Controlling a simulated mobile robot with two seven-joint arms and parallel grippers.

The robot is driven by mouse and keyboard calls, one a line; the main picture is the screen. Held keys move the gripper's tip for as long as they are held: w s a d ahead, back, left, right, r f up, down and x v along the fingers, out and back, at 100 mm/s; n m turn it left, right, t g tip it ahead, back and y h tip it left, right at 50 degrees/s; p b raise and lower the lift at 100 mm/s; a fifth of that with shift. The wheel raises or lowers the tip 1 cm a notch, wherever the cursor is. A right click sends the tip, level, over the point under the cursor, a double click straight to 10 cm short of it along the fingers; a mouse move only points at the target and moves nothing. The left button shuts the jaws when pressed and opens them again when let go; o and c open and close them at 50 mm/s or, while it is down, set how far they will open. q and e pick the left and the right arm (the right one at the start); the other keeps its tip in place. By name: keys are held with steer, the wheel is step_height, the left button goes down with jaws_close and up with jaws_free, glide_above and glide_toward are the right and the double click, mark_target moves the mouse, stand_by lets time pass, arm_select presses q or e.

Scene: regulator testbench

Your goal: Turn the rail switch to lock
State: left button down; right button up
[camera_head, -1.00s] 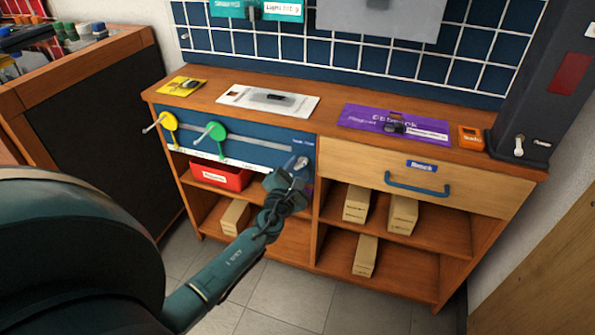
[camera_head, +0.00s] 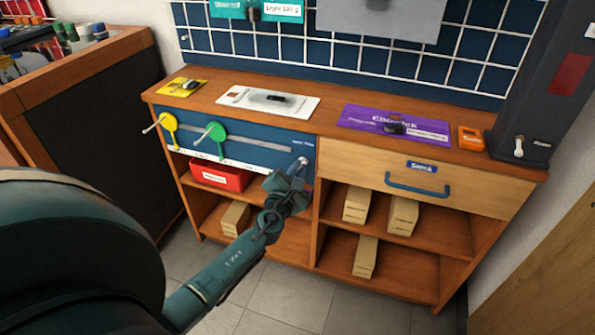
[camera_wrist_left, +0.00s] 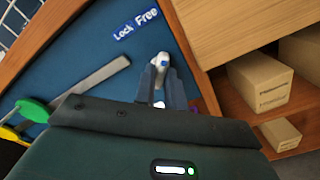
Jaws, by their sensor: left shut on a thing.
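The rail switch is a small light-coloured lever (camera_head: 303,161) at the right end of the blue panel (camera_head: 260,135). Its tip also shows in the left wrist view (camera_wrist_left: 162,60). My left gripper (camera_head: 294,178) is shut on the switch, and its fingers (camera_wrist_left: 159,82) hide the lower part of the lever. A blue label (camera_wrist_left: 136,24) reading "Lock" and "Free" lies just above and left of the lever in the wrist view. My right gripper is not in view.
A grey rail slot (camera_head: 245,140) runs across the panel, with a green knob (camera_head: 217,132) and a yellow knob (camera_head: 169,122) to the left. A red bin (camera_head: 222,177) sits on the shelf below. A drawer with a blue handle (camera_head: 417,188) is to the right.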

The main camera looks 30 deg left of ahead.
arm_select(q)
steer(key=n, duration=0.3)
steer(key=shift+f+b, duration=0.1)
steer(key=shift+b, duration=0.3)
steer(key=n+b, duration=0.1)
steer(key=n, duration=0.4)
steer(key=shift+d+n, duration=0.1)
steer(key=shift+n, duration=0.3)
steer(key=n+b, duration=0.1)
steer(key=n, duration=0.2)
steer(key=shift+n, duration=0.4)
steer(key=n+b, duration=0.1)
steer(key=n, duration=0.2)
steer(key=shift+n, duration=0.8)
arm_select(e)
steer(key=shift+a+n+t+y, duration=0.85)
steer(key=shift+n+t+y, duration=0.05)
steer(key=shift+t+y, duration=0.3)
arm_select(q)
steer(key=shift+n, duration=0.3)
steer(key=c, duration=1.5)
jaws_free()
steer(key=shift+o, duration=0.2)
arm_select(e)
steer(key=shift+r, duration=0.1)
